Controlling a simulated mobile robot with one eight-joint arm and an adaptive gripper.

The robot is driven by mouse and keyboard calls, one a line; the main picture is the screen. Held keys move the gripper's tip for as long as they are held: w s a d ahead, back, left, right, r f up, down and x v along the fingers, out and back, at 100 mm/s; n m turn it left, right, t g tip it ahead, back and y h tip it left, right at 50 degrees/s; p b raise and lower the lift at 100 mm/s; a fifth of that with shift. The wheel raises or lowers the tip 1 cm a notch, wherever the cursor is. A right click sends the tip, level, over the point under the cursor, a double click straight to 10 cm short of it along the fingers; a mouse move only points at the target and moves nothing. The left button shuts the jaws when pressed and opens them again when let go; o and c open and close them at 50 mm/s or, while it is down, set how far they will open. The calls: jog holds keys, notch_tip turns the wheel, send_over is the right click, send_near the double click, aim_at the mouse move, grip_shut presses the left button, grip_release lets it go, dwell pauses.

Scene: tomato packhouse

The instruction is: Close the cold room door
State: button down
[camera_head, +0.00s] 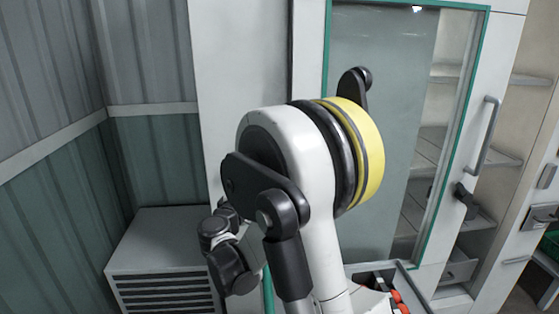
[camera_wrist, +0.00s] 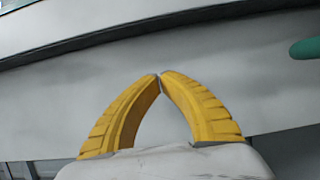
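The cold room door (camera_head: 385,130) has a glass pane in a teal inner frame and a white outer frame. A grey vertical bar handle (camera_head: 487,137) is on its right side. Shelves show through the glass and past the door's right edge, so it appears to stand partly open. My gripper (camera_wrist: 160,76) is shut, its yellow fingertips meeting with nothing visible between them. A pale panel fills the wrist view behind the fingers; contact cannot be told. My arm covers part of the door in the head view, where the gripper cannot be made out.
A grey vented unit (camera_head: 165,240) stands at the lower left by the corrugated wall. A container with red items (camera_head: 396,296) is at the bottom, partly behind my arm. A dark fitting (camera_head: 466,202) is below the handle. A teal rounded end (camera_wrist: 306,48) shows in the wrist view.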

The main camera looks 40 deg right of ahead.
aim_at(408, 155)
jog(key=s+r+n+t+y, duration=0.2)
jog(key=s+r, duration=0.1)
jog(key=s, duration=0.2)
jog(key=w+d+b, duration=0.2)
jog(key=w+d, duration=0.3)
jog(key=d, duration=0.5)
jog(key=shift+d, duration=0.3)
jog(key=shift+s+f, duration=0.1)
jog(key=s+d, duration=0.8)
jog(key=d, duration=0.4)
jog(key=s+d, duration=0.8)
jog(key=d, duration=0.4)
jog(key=s+d, duration=0.8)
jog(key=d, duration=0.4)
jog(key=shift+s, duration=0.15)
